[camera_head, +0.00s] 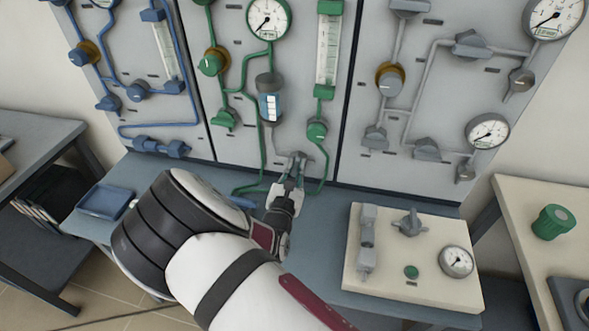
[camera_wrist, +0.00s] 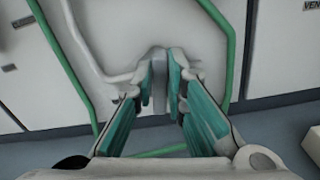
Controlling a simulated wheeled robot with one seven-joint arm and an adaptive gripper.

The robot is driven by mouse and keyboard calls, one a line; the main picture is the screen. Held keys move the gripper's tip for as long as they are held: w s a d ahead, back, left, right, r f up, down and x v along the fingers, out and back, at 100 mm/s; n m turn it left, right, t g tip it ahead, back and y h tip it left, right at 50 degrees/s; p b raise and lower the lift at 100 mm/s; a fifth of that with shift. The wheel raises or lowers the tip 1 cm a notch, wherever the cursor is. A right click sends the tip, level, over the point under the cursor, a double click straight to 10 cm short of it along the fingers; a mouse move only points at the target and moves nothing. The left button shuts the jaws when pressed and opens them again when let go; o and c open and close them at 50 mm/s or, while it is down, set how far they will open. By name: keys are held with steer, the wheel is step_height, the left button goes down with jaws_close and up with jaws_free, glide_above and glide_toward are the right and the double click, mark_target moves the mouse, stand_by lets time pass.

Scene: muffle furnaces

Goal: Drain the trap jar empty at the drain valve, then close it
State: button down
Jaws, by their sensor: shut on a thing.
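The trap jar (camera_head: 270,100) hangs on the middle panel with green piping. It has a grey cap and a blue and white band; its liquid level is too small to tell. A grey valve (camera_head: 297,158), which looks like the drain valve, sits low on the same panel, below the jar and to its right. My gripper (camera_head: 291,180) reaches up to it from below. In the wrist view, the teal-padded fingers (camera_wrist: 162,85) are closed on both sides of the valve's upright grey handle (camera_wrist: 159,88). Whether the valve is turned open or closed I cannot tell.
Green pipes (camera_wrist: 225,60) run close on both sides of my gripper. A blue tray (camera_head: 103,201) lies at the bench's left. A beige board (camera_head: 390,278) with a gauge and valves lies at its right. Blue and grey piping panels flank the middle one.

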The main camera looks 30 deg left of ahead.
steer(key=m+b, duration=0.4)
steer(key=m, duration=0.1)
steer(key=d+f+m+b, duration=0.1)
steer(key=m+b, duration=0.4)
steer(key=f+m+b, duration=0.1)
steer(key=m+b, duration=0.4)
steer(key=shift+w+d+m, duration=0.15)
steer(key=shift+m, duration=0.15)
stand_by(0.5)
steer(key=c, duration=1.6)
jaws_free()
steer(key=shift+r, duration=0.1)
steer(key=v, duration=1.2)
